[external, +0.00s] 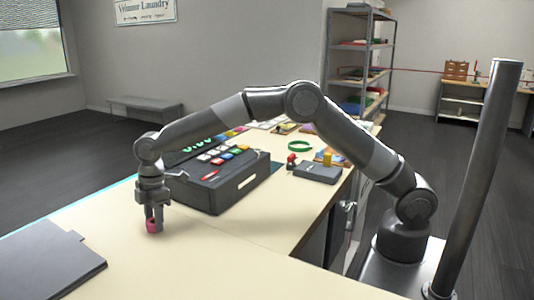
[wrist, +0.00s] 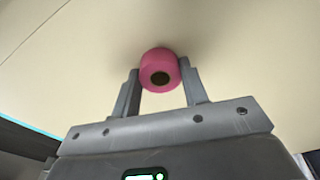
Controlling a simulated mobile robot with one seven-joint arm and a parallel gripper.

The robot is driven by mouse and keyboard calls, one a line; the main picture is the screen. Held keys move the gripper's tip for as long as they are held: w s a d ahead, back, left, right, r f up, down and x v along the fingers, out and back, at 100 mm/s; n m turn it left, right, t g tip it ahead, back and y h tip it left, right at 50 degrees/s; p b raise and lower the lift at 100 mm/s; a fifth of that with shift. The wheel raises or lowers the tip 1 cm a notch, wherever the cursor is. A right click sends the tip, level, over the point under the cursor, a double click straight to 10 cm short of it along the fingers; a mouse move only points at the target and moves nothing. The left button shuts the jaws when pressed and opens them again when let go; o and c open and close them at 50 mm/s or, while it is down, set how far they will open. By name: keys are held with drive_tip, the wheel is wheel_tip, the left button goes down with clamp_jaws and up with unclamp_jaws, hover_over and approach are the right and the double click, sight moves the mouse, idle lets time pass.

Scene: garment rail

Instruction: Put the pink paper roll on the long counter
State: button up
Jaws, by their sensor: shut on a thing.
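The pink paper roll (external: 153,227) is small and sits between the fingertips of my gripper (external: 154,218). In the wrist view the roll (wrist: 160,68) shows its dark round core, with a finger of my gripper (wrist: 159,88) on each side. My gripper is shut on the roll and points down over the pale top of the long counter (external: 190,262). The roll is at or just above the counter top; I cannot tell whether it touches.
A black cash register (external: 235,188) with coloured keys stands just right of my gripper. A grey flat folder (external: 45,268) lies at the front left. A dark box (external: 316,173) and a green ring (external: 299,146) lie farther right. The counter's front middle is clear.

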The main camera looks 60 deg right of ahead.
drive_tip(key=shift+f, duration=0.15)
drive_tip(key=o, duration=1)
drive_tip(key=shift+c, duration=0.2)
wheel_tip(320, 180, up, 12)
drive_tip(key=d, duration=0.1)
drive_tip(key=shift+s+d, duration=0.15)
drive_tip(key=shift+d, duration=0.1)
drive_tip(key=shift+r, duration=0.2)
